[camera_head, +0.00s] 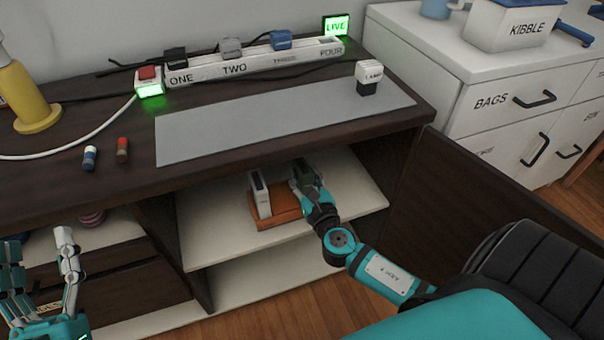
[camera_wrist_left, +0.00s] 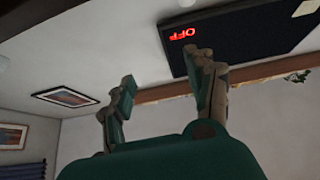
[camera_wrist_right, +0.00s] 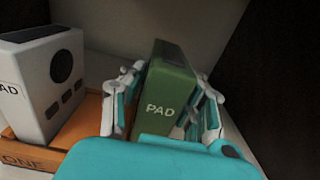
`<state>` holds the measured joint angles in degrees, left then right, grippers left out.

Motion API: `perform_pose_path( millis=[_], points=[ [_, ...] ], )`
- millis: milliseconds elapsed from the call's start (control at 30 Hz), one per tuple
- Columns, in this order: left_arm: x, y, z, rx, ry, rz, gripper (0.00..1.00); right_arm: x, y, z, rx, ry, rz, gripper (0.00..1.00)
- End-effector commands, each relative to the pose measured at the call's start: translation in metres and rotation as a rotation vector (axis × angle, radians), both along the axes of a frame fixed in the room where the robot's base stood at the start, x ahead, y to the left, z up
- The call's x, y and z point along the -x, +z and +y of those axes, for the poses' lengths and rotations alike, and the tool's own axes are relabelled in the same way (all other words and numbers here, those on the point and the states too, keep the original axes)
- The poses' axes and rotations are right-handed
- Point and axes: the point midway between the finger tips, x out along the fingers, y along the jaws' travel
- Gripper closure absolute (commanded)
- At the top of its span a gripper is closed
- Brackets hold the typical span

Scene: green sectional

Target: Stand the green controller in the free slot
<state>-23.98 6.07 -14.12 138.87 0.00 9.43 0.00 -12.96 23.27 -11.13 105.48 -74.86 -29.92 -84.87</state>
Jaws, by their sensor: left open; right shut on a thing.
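The green controller (camera_wrist_right: 168,95), marked PAD, is upright and slightly tilted between the fingers of my right gripper (camera_wrist_right: 165,105) in the right wrist view. In the head view the controller (camera_head: 303,172) is partly hidden by my right gripper (camera_head: 312,190), over the right part of an orange-brown stand (camera_head: 287,213). A white controller (camera_wrist_right: 42,85) stands in the stand's left part, also in the head view (camera_head: 260,194). I cannot tell whether the green controller touches the stand; its lower end is hidden. My left gripper (camera_head: 40,270) is open and empty at the lower left.
The stand sits on a white shelf (camera_head: 215,225) under the dark desktop (camera_head: 60,185). An open dark door (camera_head: 490,215) is to the right. On the desk are a power strip (camera_head: 205,77), a grey mat (camera_head: 210,135) and a white-and-black plug (camera_head: 368,77).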

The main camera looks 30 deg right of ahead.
Motion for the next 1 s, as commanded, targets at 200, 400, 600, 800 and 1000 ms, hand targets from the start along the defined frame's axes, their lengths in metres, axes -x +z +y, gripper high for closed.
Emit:
perform_pose_path(
  millis=[200, 400, 600, 800, 1000],
  points=[
    [0.008, 0.01, 0.001, 0.022, -0.004, -0.075, 0.44, 0.0, -0.004, 0.0, 0.0, 0.0, -0.001, 1.0],
    [0.016, 0.019, 0.001, 0.041, -0.008, -0.139, 0.44, 0.0, -0.007, 0.0, 0.0, 0.0, -0.002, 1.0],
    [0.022, 0.024, 0.002, 0.054, -0.011, -0.183, 0.44, 0.0, -0.01, 0.0, 0.0, 0.0, -0.001, 1.0],
    [0.024, 0.027, 0.002, 0.06, -0.011, -0.203, 0.44, 0.0, -0.01, 0.0, 0.0, 0.0, -0.001, 1.0],
    [0.025, 0.028, 0.002, 0.06, -0.012, -0.205, 0.44, 0.0, -0.01, 0.0, 0.0, 0.0, -0.001, 1.0]
  ],
)
